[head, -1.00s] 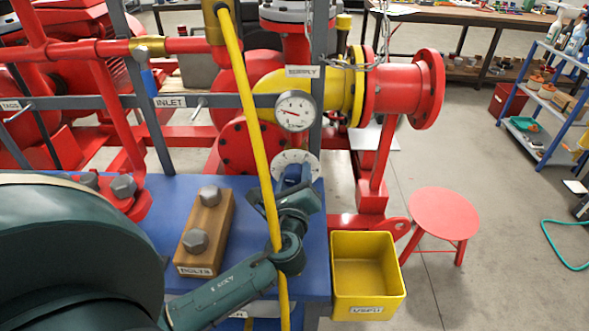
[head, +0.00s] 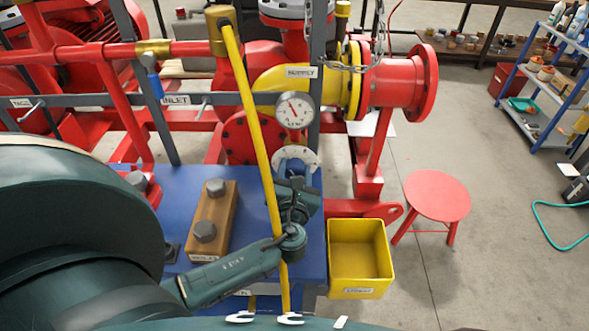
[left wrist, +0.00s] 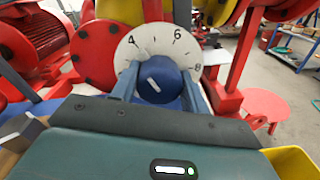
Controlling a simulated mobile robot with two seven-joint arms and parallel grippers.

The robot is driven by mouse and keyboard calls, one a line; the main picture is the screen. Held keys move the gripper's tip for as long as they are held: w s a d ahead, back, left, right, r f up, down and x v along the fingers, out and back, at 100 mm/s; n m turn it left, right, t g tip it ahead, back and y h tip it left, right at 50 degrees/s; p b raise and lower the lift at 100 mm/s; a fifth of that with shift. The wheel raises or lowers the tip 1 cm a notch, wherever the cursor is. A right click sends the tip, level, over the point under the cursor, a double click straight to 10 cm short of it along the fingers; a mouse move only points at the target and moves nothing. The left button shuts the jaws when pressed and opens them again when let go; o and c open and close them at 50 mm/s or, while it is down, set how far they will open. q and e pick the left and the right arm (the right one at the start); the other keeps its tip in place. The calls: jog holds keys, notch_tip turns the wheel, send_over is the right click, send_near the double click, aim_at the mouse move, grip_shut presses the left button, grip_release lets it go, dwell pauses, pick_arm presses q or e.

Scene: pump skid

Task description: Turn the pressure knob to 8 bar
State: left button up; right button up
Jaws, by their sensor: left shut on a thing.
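The pressure knob (left wrist: 160,82) is round and blue with a white pointer line, in front of a white dial plate (left wrist: 185,52) marked 4, 6 and 8 in the left wrist view. The line tilts to the upper left, roughly toward the 4 side. My left gripper (left wrist: 160,92) is shut on the knob, one finger on each side. In the head view the left gripper (head: 294,180) hides most of the knob below the dial plate (head: 311,158). The round gauge (head: 295,110) above has its needle pointing up and left. My right gripper is not in view.
A yellow hose or pipe (head: 252,130) runs down right beside my left wrist. A wooden bolt block (head: 213,222) sits on the blue deck to the left. A yellow bin (head: 360,285) and red stool (head: 438,196) stand to the right.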

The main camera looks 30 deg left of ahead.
pick_arm(q)
jog(key=m, duration=1.1)
jog(key=shift+m+y, duration=0.3)
jog(key=shift+y, duration=0.1)
jog(key=m, duration=0.5)
jog(key=shift+w+a+r, duration=0.1)
jog(key=shift+w+r, duration=0.05)
jog(key=m, duration=0.3)
jog(key=shift+m, duration=1.2)
jog(key=shift+f+m, duration=0.2)
jog(key=shift+m, duration=0.1)
jog(key=o, duration=1)
